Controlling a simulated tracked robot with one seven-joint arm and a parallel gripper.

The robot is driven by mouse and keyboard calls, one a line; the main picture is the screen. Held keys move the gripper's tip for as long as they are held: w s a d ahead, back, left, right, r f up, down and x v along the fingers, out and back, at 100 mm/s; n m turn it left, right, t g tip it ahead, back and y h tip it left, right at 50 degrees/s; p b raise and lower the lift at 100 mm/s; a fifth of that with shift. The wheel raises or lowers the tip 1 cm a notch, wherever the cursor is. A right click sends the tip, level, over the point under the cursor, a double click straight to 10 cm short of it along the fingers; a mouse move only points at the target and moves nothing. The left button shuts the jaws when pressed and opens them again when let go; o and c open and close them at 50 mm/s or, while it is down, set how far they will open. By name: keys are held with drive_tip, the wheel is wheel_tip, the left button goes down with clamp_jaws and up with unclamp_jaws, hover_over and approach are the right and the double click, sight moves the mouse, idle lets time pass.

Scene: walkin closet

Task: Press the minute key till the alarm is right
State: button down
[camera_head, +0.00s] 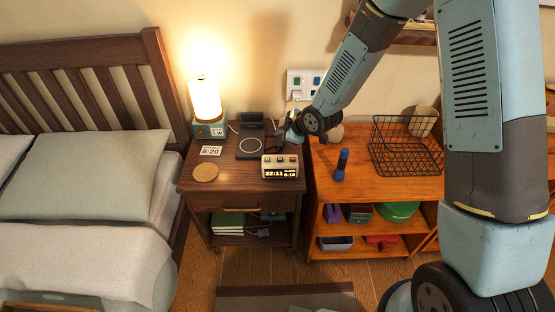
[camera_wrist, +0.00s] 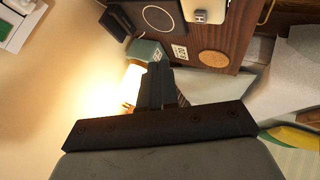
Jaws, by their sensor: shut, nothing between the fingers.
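The alarm clock (camera_head: 280,172) is a pale box with keys on top and a dark lit display, near the front right of the nightstand. Its display has a large time and a smaller one beside it; the digits are too small to read surely. A card (camera_head: 210,151) reading 8:20 lies at left on the nightstand. My gripper (camera_head: 283,134) is shut and empty, above the nightstand's back right, behind the clock and apart from it. In the wrist view, the closed fingers (camera_wrist: 157,85) show, and the clock (camera_wrist: 203,12) is cut by the top edge, one key marked H.
The nightstand (camera_head: 230,183) also bears a lit lamp (camera_head: 205,103), a dark charging stand (camera_head: 251,146) and a round cork coaster (camera_head: 205,173). The orange shelf (camera_head: 352,187) at right holds a blue flashlight (camera_head: 341,165) and a wire basket (camera_head: 405,158). The bed stands at left.

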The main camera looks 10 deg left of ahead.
sight(282, 161)
drive_tip(key=shift+f, duration=0.1)
drive_tip(key=shift+f, duration=4.3)
drive_tip(key=shift+w+f, duration=0.1)
drive_tip(key=shift+f, duration=0.25)
drive_tip(key=shift+f, duration=0.4)
drive_tip(key=shift+r, duration=0.85)
drive_tip(key=shift+r, duration=0.1)
drive_tip(key=shift+r, duration=2.4)
